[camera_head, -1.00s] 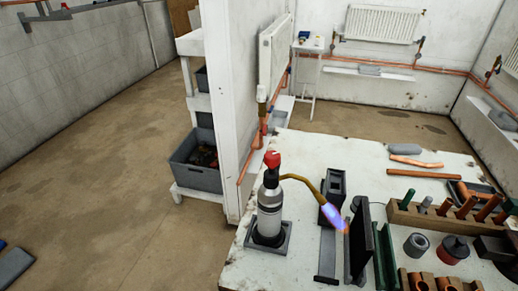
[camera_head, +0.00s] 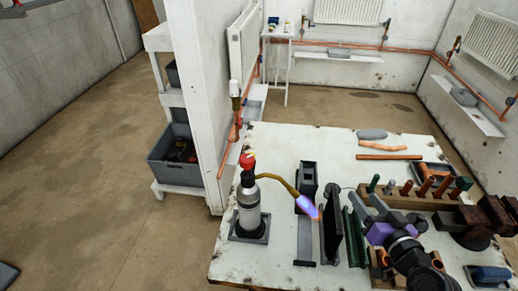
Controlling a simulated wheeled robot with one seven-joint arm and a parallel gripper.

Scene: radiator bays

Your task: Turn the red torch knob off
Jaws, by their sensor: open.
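The torch (camera_head: 249,208) is a silver-grey cylinder standing upright in a dark square base at the left of the white worktop. The red knob (camera_head: 247,161) sits on its top. A brass neck (camera_head: 276,180) curves right from the top to a nozzle with a blue-violet flame (camera_head: 308,207). My gripper (camera_head: 366,204), grey with a purple part, is open and empty over the right of the worktop, well apart from the knob. It hides part of the tool racks behind it.
A black upright plate (camera_head: 331,229) and a dark slotted block (camera_head: 308,180) stand between torch and gripper. A wooden rack (camera_head: 399,201) holds several tools at right. Copper pieces (camera_head: 389,157) lie at the back. A wall end (camera_head: 194,110) rises behind the torch.

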